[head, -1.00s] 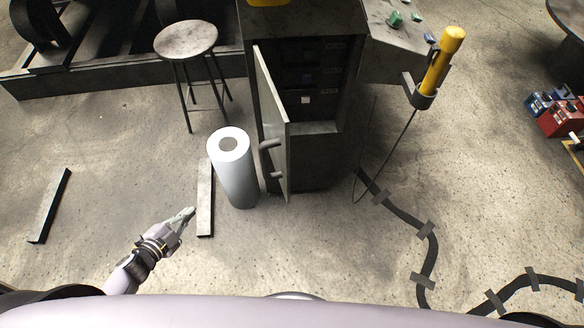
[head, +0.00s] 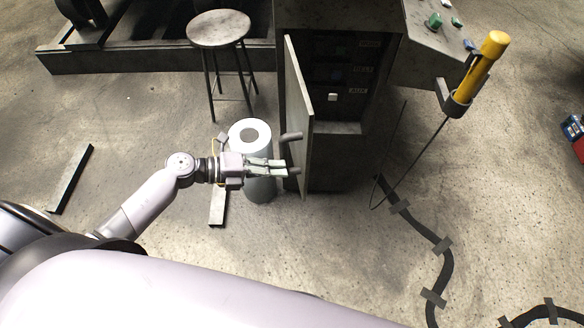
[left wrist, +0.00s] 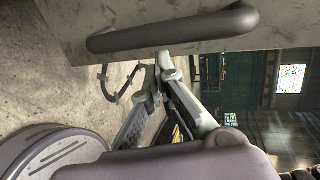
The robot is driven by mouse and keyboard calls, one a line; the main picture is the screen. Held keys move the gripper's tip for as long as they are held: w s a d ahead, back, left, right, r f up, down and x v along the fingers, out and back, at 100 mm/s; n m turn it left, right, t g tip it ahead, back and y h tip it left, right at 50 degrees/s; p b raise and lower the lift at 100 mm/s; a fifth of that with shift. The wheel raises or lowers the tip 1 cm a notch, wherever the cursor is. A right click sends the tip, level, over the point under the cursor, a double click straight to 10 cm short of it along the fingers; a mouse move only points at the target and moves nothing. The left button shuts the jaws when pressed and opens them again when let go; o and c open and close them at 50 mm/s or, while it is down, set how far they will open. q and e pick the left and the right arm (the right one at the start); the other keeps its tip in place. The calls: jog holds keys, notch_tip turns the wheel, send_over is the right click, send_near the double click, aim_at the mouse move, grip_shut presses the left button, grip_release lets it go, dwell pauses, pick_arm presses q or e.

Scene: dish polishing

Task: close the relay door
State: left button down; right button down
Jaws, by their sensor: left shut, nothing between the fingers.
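The relay door (head: 300,120) is a grey panel standing open on the left side of the dark relay cabinet (head: 330,150). Its bar handle (head: 291,137) sticks out toward the left. My left gripper (head: 287,170) is shut and empty, with its fingertips close to the door's outer face near the lower end of the handle. In the left wrist view the handle (left wrist: 172,30) crosses the door panel (left wrist: 75,35) above my shut fingertips (left wrist: 165,62). I cannot tell whether the fingers touch the door. My right gripper is out of view.
A white cylinder (head: 250,135) stands on the floor just behind my left gripper. A stool (head: 220,30) is behind it. A yellow-handled tool (head: 483,65) hangs at the right with a cable. Floor strips and a taped cable (head: 440,245) lie around.

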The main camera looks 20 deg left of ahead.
aim_at(304, 168)
pick_arm(q)
jog(key=shift+w+d, duration=0.35)
jog(key=shift+d, duration=0.25)
jog(key=shift+w+d, duration=0.35)
jog(key=shift+d, duration=0.25)
jog(key=shift+w+d, duration=0.25)
jog(key=shift+d, duration=0.35)
